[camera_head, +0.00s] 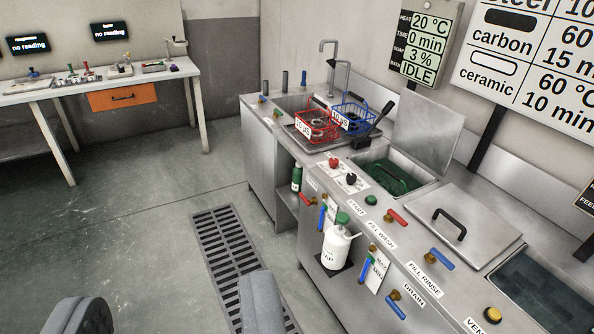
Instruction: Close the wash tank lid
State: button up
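The wash tank (360,168) is open in the steel counter, with green inside. Its lid (428,132) is a flat steel plate standing raised at the tank's back edge, near the wall. No handle shows on the side facing me. My gripper (170,302) is at the bottom left of the view, with its two dark grey fingers wide apart and nothing between them. It is over the floor side, well apart from the tank and the lid.
A flat lid with a black handle (450,224) lies to the right of the wash tank. A red basket (317,125) and a blue basket (350,113) stand left. Taps and a white soap bottle (336,248) line the counter front. The floor beside the drain grate (230,255) is clear.

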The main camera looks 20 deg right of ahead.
aim_at(429, 131)
jog(key=z, duration=0.4)
jog(key=i, duration=0.8)
jog(key=z, duration=0.45)
jog(key=k, duration=0.9)
jog(key=z, duration=0.25)
jog(key=i, duration=0.9)
jog(key=u, duration=0.1)
